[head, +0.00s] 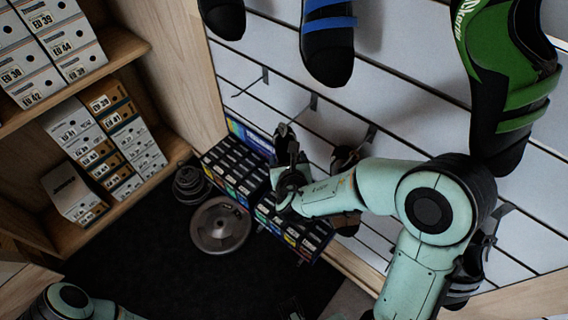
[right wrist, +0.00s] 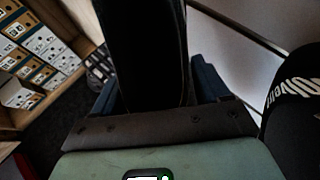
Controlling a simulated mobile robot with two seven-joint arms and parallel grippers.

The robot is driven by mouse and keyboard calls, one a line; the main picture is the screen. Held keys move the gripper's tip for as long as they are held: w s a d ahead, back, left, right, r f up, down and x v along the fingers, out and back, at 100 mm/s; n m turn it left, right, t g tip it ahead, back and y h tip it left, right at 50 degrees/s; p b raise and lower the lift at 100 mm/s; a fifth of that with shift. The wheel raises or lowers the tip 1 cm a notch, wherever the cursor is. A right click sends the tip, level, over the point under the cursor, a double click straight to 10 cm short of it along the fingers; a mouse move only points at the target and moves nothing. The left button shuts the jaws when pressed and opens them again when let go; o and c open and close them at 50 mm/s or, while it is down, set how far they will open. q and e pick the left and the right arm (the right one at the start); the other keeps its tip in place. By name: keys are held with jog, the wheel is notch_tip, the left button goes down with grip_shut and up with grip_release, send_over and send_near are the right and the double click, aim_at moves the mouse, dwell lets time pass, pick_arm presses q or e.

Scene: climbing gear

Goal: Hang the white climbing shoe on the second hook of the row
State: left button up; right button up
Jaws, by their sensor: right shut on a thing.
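My right gripper (head: 287,176) is in front of the slatted wall, near its left end. It is shut on a dark, long thing (head: 284,138), apparently a climbing shoe. In the right wrist view a broad black surface of the held thing (right wrist: 145,50) stands between the fingers. No white side of it shows. My left gripper is not in view.
A dark shoe (head: 345,224) hangs partly behind my right forearm. A green shoe (head: 503,75) and a blue-strapped shoe (head: 328,45) hang above. A black shoe with white lettering (right wrist: 296,88) is close at right in the wrist view. Boxes (head: 232,172) stand below.

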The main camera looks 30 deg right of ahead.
jog(key=shift+w+d, duration=0.25)
jog(key=shift+d, duration=0.4)
jog(key=shift+w+d, duration=0.25)
jog(key=shift+d, duration=0.4)
jog(key=shift+w+d, duration=0.25)
jog(key=shift+d, duration=0.4)
jog(key=shift+w+d+f+b, duration=0.25)
jog(key=shift+d+f+b, duration=0.35)
jog(key=shift+b, duration=0.55)
jog(key=o, duration=1.2)
jog(key=shift+f, duration=0.1)
jog(key=shift+a, duration=0.1)
